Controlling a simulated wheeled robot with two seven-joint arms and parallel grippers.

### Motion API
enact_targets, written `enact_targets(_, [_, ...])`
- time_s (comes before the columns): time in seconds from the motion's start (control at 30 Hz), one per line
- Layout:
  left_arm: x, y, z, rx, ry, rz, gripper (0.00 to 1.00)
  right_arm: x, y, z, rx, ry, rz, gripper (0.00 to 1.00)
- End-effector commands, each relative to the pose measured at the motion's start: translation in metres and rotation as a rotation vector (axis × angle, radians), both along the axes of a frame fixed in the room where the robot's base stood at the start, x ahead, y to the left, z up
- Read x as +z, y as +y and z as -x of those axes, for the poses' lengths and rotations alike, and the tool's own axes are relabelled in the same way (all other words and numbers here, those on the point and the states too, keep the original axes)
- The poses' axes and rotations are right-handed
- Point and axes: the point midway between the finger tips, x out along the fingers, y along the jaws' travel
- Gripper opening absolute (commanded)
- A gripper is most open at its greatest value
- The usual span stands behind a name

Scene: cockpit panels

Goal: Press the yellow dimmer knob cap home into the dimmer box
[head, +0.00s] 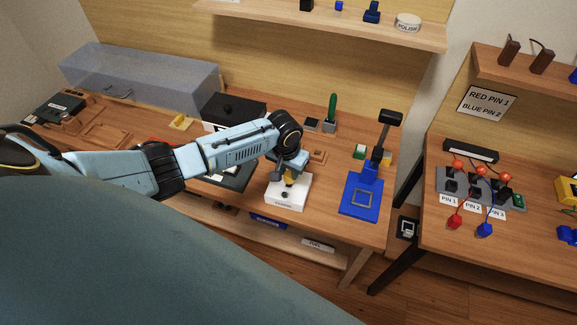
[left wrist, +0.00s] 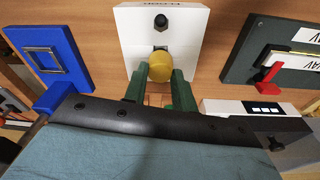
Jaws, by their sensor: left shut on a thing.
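The white dimmer box (head: 287,197) sits on the wooden bench, near its front edge. It also shows in the left wrist view (left wrist: 199,40), with a dark round post (left wrist: 161,21) on its top. My left gripper (head: 288,172) reaches down over the back part of the box. Its green fingers (left wrist: 159,82) are shut on the yellow dimmer knob cap (left wrist: 160,66). In the head view the cap (head: 290,179) is partly hidden by the gripper. I cannot tell whether the cap touches the box. My right gripper is not in view.
A blue stand press (head: 361,194) is just right of the box. A dark panel with a red lever (left wrist: 268,76) lies on the other side. Other small parts sit behind. A separate bench with a pin panel (head: 478,185) is at the right, across a gap.

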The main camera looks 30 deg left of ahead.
Motion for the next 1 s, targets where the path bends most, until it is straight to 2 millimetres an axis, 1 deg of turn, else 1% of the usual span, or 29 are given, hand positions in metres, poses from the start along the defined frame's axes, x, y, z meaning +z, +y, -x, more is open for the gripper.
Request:
enact_targets(0.83, [-0.022, 0.000, 0.000, 0.000, 0.001, 0.001, 0.05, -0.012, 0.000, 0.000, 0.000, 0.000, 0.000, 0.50])
enact_targets(0.87, [-0.022, 0.000, 0.000, 0.000, 0.000, 0.001, 0.29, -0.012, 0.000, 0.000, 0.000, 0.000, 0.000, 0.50])
enact_targets(1.0, [-0.021, 0.000, 0.000, 0.000, 0.000, 0.001, 0.48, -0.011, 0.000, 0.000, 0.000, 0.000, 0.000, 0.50])
